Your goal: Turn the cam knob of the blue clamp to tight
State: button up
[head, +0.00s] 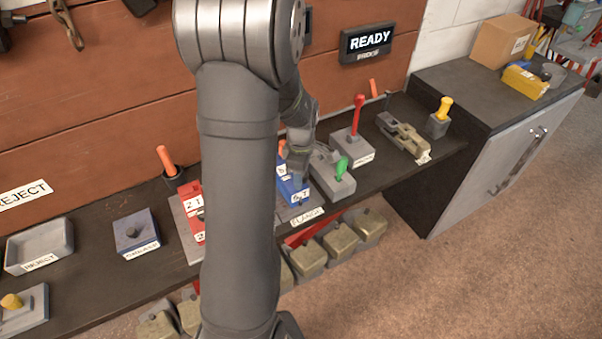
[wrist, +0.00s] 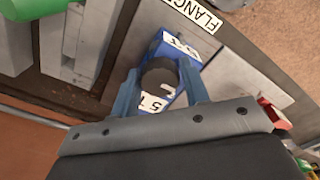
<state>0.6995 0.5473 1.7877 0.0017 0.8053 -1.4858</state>
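The blue clamp (head: 293,188) stands on a grey plate at the bench, partly hidden by my arm in the head view. It also shows in the wrist view (wrist: 170,49), with white lettered labels on it. Its round dark cam knob (wrist: 159,76) rises between the two fingers of my gripper (wrist: 159,68). The fingers lie close along both sides of the knob. I cannot tell whether they press on it or leave a small gap. The knob's pointer and the full label texts are not readable.
A grey fixture with a green handle (head: 341,167) stands just right of the clamp. A red clamp (head: 190,205) is to its left, partly behind my arm. A red lever fixture (head: 355,130) is further right. A sign reads READY (head: 369,40).

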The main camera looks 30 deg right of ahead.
jog(key=c, duration=0.5)
